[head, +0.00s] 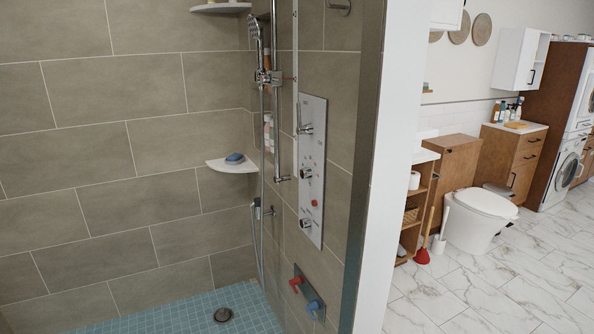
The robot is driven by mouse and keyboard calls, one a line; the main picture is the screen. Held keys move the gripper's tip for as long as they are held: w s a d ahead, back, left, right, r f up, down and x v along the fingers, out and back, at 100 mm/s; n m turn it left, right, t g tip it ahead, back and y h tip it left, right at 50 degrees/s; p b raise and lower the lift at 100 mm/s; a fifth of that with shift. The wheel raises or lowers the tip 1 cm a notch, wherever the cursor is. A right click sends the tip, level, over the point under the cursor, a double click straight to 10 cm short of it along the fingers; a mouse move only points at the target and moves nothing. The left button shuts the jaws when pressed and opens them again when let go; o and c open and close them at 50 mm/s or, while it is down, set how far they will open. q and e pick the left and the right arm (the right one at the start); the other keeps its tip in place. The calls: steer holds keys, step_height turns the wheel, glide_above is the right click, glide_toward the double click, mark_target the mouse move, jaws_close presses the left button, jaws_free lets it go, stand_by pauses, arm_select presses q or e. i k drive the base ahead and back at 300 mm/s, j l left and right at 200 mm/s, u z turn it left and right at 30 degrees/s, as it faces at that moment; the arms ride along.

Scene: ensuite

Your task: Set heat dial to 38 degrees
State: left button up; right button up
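A tall silver shower control panel (317,140) is fixed to the tiled wall near the middle of the head view. It carries a lever at the top (305,129), a round knob (306,172) in the middle and another round knob (305,223) near the bottom. A small red button (314,203) sits between the two knobs. I cannot tell which knob is the heat dial, and its markings are too small to read. A lower plate (309,295) has a red handle (296,284) and a blue handle (313,308). Neither of my grippers is in view.
A white wall end (397,150) stands right of the panel. A hand shower (256,35) hangs on a rail left of it. A corner shelf (231,166) holds a blue item. The blue mosaic shower floor has a drain (223,315). A toilet (478,215) stands at the right.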

mark_target(306, 173)
steer(key=i+j+z, duration=0.7)
steer(key=j, duration=0.4)
steer(key=i+j+z, duration=0.25)
steer(key=j, duration=0.15)
steer(key=i+j+z, duration=0.25)
steer(key=j, duration=0.25)
steer(key=j+z, duration=0.2)
steer(key=j, duration=0.3)
steer(key=i+j+z, duration=0.25)
steer(key=j, duration=0.25)
steer(key=k+j+z, duration=0.1)
steer(key=j+z, duration=0.15)
steer(key=j, duration=0.25)
